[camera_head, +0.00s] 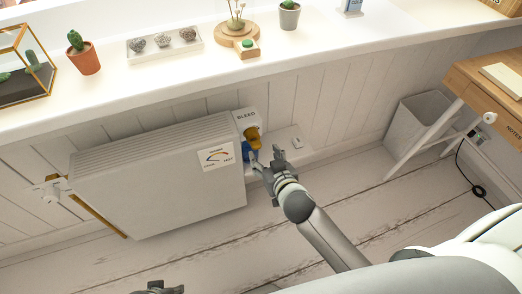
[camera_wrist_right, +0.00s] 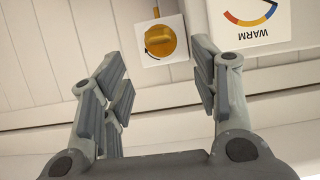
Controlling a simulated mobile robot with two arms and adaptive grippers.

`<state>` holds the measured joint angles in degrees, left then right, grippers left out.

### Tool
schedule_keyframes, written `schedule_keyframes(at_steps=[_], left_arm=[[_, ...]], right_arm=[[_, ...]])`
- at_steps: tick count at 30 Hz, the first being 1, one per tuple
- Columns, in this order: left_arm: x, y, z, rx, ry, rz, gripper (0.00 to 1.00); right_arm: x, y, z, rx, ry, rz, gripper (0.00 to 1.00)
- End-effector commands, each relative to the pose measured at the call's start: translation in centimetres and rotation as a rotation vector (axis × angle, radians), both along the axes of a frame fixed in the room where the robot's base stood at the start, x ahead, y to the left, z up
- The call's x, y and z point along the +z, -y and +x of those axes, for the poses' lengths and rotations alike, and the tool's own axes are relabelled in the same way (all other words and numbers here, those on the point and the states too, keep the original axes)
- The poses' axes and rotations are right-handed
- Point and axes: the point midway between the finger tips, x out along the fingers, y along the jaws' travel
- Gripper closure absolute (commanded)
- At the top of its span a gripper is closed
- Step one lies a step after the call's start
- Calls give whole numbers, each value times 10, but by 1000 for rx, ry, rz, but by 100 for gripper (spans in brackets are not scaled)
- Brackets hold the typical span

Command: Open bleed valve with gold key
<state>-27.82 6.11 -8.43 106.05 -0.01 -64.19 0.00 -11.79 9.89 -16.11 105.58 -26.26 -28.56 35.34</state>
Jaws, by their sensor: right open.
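The gold key (camera_head: 253,138) sits at the bleed valve, below the white "BLEED" plate (camera_head: 246,117) at the radiator's right end. In the right wrist view the gold key (camera_wrist_right: 160,41) shows as a round gold knob with a stem, on a white square with a curved black arrow. My right gripper (camera_head: 267,158) is open and empty, just below and right of the key. In the wrist view its spread fingers (camera_wrist_right: 158,70) stand either side of the key's line, apart from it. My left gripper (camera_head: 160,288) shows only partly at the bottom edge.
The white radiator (camera_head: 160,190) carries a gauge card (camera_head: 217,156). A blue part (camera_head: 248,152) sits beside the key, partly hidden by my gripper. The white windowsill (camera_head: 190,80) with plants overhangs above. A bin (camera_head: 415,122) and wooden desk (camera_head: 490,85) stand right. The floor is clear.

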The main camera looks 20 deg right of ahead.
Motion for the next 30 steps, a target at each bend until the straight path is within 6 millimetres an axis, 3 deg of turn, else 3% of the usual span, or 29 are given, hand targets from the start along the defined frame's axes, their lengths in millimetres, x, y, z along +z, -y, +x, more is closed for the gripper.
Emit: schedule_keyframes(at_steps=[6, 13, 27, 30], left_arm=[[29, 0, 6, 3, 20, -2, 46], [57, 0, 7, 5, 33, -2, 46], [69, -1, 6, 6, 37, -2, 46], [69, 0, 6, 6, 37, -2, 46]], right_arm=[[-18, -1, 40, 1, 1, -3, 45], [-29, -2, 67, 1, 0, -2, 45], [-33, -3, 77, 1, -1, -1, 45], [-33, -3, 77, 1, -1, -1, 55]])
